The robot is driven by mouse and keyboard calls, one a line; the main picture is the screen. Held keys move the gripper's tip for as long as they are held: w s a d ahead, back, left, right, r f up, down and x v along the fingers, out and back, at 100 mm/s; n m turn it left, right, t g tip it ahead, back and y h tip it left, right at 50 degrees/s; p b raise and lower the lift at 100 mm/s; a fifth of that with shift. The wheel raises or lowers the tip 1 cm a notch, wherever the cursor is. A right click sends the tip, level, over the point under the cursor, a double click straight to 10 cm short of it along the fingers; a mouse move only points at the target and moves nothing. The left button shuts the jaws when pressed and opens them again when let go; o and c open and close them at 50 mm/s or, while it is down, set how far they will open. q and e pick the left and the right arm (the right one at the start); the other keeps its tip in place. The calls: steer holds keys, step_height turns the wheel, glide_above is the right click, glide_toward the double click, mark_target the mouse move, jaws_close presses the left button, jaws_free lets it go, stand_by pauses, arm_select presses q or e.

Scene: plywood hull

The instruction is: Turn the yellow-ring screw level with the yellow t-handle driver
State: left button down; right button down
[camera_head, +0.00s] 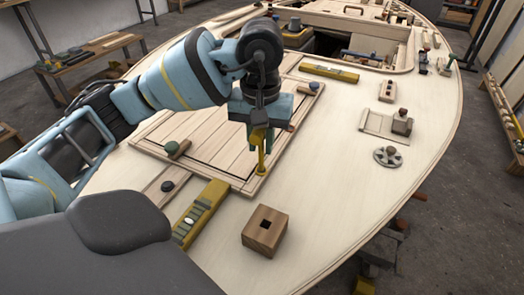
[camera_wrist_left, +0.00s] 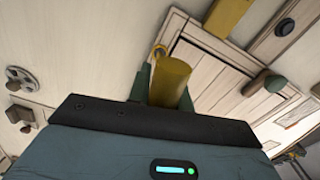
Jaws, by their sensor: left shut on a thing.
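My left gripper (camera_head: 260,143) points down over the near right corner of the hatch panel (camera_head: 205,150). Its green fingers are shut on the yellow t-handle driver (camera_head: 261,160), which stands roughly upright. The driver's lower end is at the yellow-ring screw (camera_head: 261,173) at the panel corner; I cannot tell whether the tip sits in the screw. In the left wrist view the driver (camera_wrist_left: 172,82) is a thick yellow cylinder between the fingers (camera_wrist_left: 164,90), and the yellow ring (camera_wrist_left: 159,51) shows beside it, partly hidden. The screw's head and its angle are hidden. My right gripper is not in view.
A wooden block with a square hole (camera_head: 265,231) stands in front of the gripper. A yellow level (camera_head: 201,213) lies to the left, another (camera_head: 329,72) behind. A green-knobbed piece (camera_head: 177,149) is on the panel. A grey handwheel (camera_head: 388,157) is to the right, with bare deck between.

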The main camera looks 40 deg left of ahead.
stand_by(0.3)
arm_select(q)
steer(key=shift+r+p, duration=0.35)
steer(key=shift+r, duration=0.15)
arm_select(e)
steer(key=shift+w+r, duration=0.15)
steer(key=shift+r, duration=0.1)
